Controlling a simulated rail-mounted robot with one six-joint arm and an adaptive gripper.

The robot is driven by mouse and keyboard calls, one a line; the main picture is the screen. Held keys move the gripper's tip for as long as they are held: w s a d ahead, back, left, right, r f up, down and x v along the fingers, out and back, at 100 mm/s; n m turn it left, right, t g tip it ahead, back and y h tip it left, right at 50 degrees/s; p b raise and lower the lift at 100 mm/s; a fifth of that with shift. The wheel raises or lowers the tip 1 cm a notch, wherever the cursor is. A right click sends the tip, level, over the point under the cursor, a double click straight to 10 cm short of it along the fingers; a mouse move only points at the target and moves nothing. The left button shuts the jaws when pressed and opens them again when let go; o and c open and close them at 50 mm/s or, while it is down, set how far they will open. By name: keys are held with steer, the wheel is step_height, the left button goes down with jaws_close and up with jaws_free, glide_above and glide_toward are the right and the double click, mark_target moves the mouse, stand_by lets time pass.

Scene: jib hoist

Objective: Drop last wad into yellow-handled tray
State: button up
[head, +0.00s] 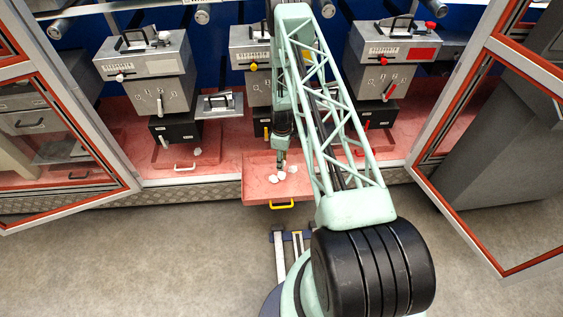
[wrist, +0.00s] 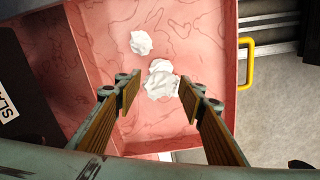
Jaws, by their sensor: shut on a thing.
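The yellow-handled tray (head: 252,190) is pulled out at the front of the red bench, its yellow handle (head: 282,205) facing the floor. In the wrist view its pink inside and rim (wrist: 228,70) fill the middle. My gripper (head: 281,165) is over the tray, pointing down. In the wrist view my gripper (wrist: 158,97) is shut on a crumpled white wad (wrist: 161,87) between its fingertips. A second white wad (wrist: 160,66) shows just beyond it, and a third white wad (wrist: 141,42) lies farther off on the tray floor. The held wad's height above the floor is hard to tell.
Grey machines with black boxes (head: 163,130) stand on the bench left, middle and right. A white-handled tray (head: 185,166) with a white wad (head: 197,152) is at left. Open red-framed glass doors flank the bench. The floor in front is mostly clear.

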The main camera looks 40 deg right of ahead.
steer(key=shift+f, duration=0.1)
steer(key=shift+f+b, duration=0.8)
steer(key=shift+f, duration=2.1)
steer(key=o, duration=0.7)
steer(key=shift+o, duration=0.2)
steer(key=shift+r, duration=0.2)
steer(key=shift+r, duration=5.8)
